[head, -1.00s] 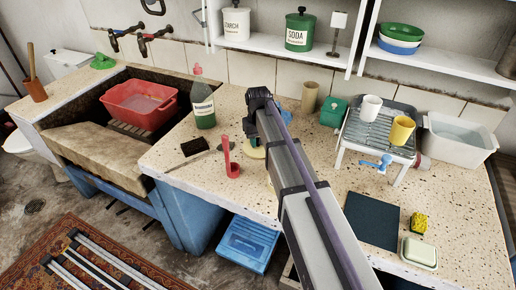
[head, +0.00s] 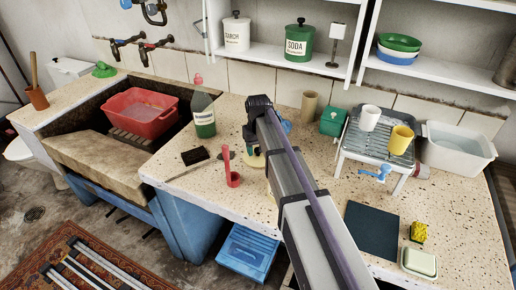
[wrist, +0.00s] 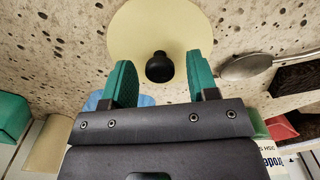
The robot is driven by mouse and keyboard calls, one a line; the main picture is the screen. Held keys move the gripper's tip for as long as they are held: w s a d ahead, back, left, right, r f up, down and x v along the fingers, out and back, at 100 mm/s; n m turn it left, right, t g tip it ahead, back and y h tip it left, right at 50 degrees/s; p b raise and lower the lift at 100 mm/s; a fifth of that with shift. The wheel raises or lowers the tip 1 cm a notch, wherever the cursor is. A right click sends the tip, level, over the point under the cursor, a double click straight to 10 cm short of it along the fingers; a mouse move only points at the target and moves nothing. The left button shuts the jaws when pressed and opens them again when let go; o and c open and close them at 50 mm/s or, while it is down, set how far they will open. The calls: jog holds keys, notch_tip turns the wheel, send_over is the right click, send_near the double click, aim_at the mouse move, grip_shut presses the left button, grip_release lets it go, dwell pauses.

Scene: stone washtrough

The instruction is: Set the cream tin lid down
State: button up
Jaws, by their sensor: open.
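The cream tin lid (wrist: 150,25) is a pale round disc with a black knob (wrist: 159,67), lying on the speckled countertop in the wrist view. My gripper (wrist: 162,62) is open, with its green-padded fingers on either side of the knob and a gap to each. In the head view the lid (head: 254,161) shows as a small cream edge left of my arm. My gripper (head: 252,140) is there too, over the lid; my arm hides part of both.
A red holder (head: 232,178), black brush (head: 194,156) and green bottle (head: 204,120) stand or lie left of the lid. A spoon (wrist: 245,66) lies close by in the wrist view. A tan cup (head: 309,106), green box (head: 333,121) and rack (head: 376,146) stand right. A dark mat (head: 372,230) is at front.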

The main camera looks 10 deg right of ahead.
notch_tip(320, 180, up, 12)
jog(key=p, duration=1.1)
jog(key=s+m, duration=0.1)
jog(key=s, duration=2.3)
jog(key=shift+f+b, duration=0.3)
jog(key=shift+b, duration=0.05)
